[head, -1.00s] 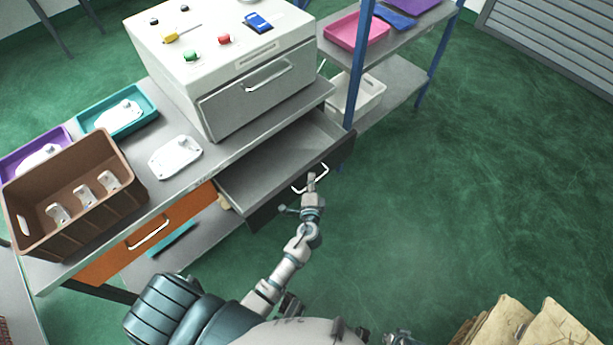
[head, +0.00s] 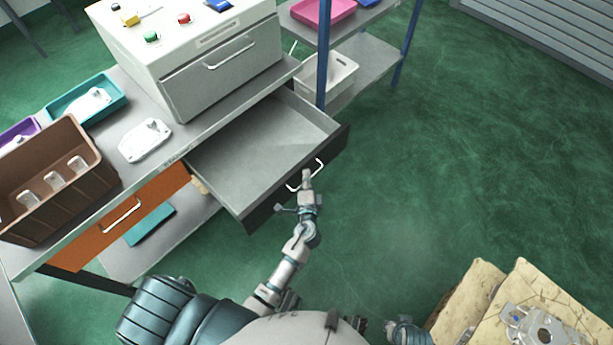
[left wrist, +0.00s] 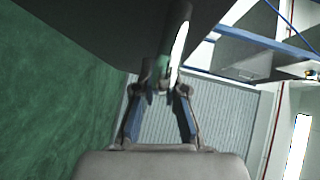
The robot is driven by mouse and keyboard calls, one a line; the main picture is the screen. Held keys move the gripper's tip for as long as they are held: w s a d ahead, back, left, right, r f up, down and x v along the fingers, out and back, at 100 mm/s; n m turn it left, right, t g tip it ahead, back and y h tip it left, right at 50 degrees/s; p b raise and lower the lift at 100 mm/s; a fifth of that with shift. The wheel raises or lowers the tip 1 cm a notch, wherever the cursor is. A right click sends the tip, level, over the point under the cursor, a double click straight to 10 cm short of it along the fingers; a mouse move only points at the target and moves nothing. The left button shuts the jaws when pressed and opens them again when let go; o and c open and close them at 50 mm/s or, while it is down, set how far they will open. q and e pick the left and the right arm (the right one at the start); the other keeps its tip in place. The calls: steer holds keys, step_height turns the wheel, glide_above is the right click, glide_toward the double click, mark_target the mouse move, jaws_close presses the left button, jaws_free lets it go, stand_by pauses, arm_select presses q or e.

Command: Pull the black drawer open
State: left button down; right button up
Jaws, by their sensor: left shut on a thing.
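The black drawer (head: 297,176) under the workbench is pulled out, and its grey inside (head: 262,145) is empty as far as it shows. Its white bar handle (head: 319,168) is on the front. My left gripper (head: 306,178) is at the handle and shut on it. In the left wrist view, my left gripper's fingers (left wrist: 160,92) close around the handle (left wrist: 180,45), with the dark drawer front above. My right gripper's jaws cannot be made out at the bottom of the head view.
An orange drawer (head: 147,211) is shut to the left. On the bench (head: 187,137) are a brown crate (head: 88,189), a teal tray (head: 55,110), a white casting (head: 144,140) and a grey machine (head: 187,88). A blue-post shelf (head: 322,75) stands behind. Cardboard (head: 468,300) lies bottom right; green floor is free.

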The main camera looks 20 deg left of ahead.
arm_select(q)
steer(key=c, duration=1.5)
jaws_free()
steer(key=shift+w, duration=0.1)
steer(key=shift+a, duration=0.1)
arm_select(e)
steer(key=shift+w+a, duration=0.1)
steer(key=shift+a, duration=0.1)
arm_select(q)
steer(key=v, duration=1.2)
